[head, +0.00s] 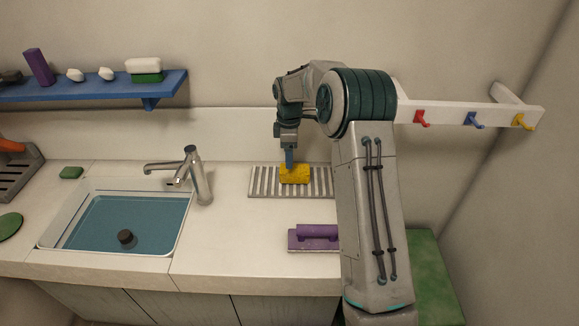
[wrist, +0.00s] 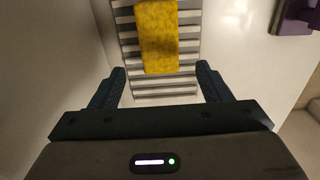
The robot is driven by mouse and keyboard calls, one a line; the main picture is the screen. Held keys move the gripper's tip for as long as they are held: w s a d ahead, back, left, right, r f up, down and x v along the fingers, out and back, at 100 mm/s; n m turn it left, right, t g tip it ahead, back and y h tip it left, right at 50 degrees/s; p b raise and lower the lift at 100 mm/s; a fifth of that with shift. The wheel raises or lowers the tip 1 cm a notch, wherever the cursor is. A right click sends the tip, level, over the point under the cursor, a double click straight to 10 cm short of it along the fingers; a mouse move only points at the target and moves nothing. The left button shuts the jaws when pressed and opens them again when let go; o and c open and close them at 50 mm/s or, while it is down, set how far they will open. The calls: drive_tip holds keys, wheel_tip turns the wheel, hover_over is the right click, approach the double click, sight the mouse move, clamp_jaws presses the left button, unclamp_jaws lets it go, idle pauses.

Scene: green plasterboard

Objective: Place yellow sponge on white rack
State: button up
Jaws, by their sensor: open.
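The yellow sponge (head: 294,174) lies on the slatted white rack (head: 322,183) on the counter, seen in the head view. In the wrist view the sponge (wrist: 158,38) rests across the rack's slats (wrist: 166,88), beyond my fingertips. My gripper (head: 289,160) is just above and behind the sponge in the head view. In the wrist view its two fingers (wrist: 161,78) are spread wide with nothing between them, and the sponge is clear of both. My arm hides the right end of the rack in the head view.
A purple float-like tool (head: 315,238) lies in front of the rack. The water-filled sink (head: 120,222) and its tap (head: 197,178) are to the left. A rail with red, blue and yellow hooks (head: 470,118) is on the wall at right.

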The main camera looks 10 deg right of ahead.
drive_tip(key=s+r+m+t, duration=0.2)
drive_tip(key=s+r+m, duration=0.6)
drive_tip(key=s+r, duration=0.9)
drive_tip(key=s+f+m, duration=0.1)
drive_tip(key=s+m, duration=0.3)
drive_tip(key=s, duration=0.6)
drive_tip(key=s+d+f+m+t, duration=0.1)
drive_tip(key=s+f+m, duration=0.1)
drive_tip(key=s, duration=0.8)
drive_tip(key=shift+s+d+f+m, duration=0.15)
drive_tip(key=shift+d+f+m, duration=0.15)
drive_tip(key=shift+m, duration=0.6)
